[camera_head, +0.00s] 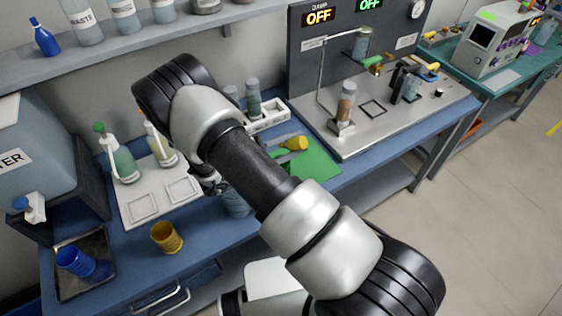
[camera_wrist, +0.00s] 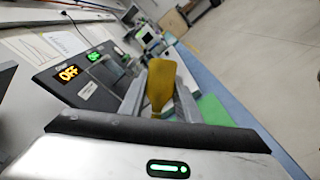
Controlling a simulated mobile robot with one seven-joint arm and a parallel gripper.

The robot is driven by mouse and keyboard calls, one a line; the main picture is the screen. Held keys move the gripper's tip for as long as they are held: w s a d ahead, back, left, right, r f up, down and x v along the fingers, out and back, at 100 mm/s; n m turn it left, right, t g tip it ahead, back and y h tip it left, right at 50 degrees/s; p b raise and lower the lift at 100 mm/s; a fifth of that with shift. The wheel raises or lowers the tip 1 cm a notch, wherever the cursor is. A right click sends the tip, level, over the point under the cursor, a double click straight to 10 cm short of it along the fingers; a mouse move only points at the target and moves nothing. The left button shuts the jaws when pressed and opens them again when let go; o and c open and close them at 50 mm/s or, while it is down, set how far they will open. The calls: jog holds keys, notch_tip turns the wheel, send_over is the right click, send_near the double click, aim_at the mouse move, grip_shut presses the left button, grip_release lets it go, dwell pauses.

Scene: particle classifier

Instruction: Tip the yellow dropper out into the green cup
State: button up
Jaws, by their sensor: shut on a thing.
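My gripper (camera_wrist: 160,105) is shut on the yellow dropper (camera_wrist: 161,82), which sits between its two fingers in the wrist view. In the head view the yellow dropper (camera_head: 294,143) lies tilted, close to level, over a flat green mat (camera_head: 318,167) on the blue bench. My arm hides much of the gripper there. The green mat also shows in the wrist view (camera_wrist: 213,110).
A yellow cup (camera_head: 166,237) stands at the bench's front, and a blue cup (camera_head: 75,261) is in a tray at the left. A metal station (camera_head: 372,130) holding a brown-filled tube is right of the mat.

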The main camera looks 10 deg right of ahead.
jog(key=shift+w+a+r+n+h, duration=0.2)
jog(key=shift+r+n+h, duration=0.1)
jog(key=shift+n, duration=0.3)
dwell(2.5)
